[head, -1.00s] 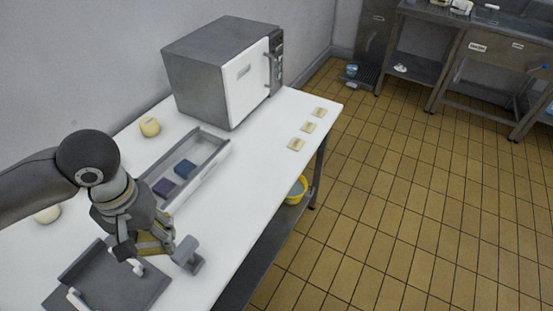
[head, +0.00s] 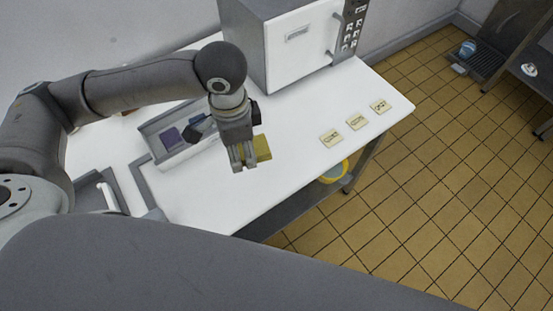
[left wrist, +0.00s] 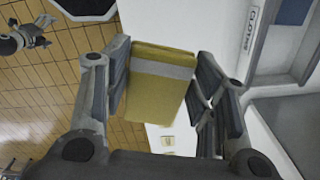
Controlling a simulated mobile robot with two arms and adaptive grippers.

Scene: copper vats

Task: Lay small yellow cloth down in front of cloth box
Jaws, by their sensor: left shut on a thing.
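My left gripper (head: 243,166) is shut on the small yellow cloth (head: 263,147), above the white table to the right of the cloth box. In the left wrist view the folded cloth (left wrist: 158,88), with a pale band, sits between the two fingers. The cloth box (head: 179,159) is a long grey-and-white tray holding a purple cloth (head: 171,137) and a dark blue cloth, partly hidden by my arm. Its front label (left wrist: 251,35) shows in the left wrist view. My right gripper (left wrist: 38,34) appears small there, over the floor, its fingers apart.
Several small labelled pale tiles (head: 357,122) lie along the table's right side. The white table top (head: 285,185) is clear between the box and the tiles. A yellow bucket (head: 335,173) is below.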

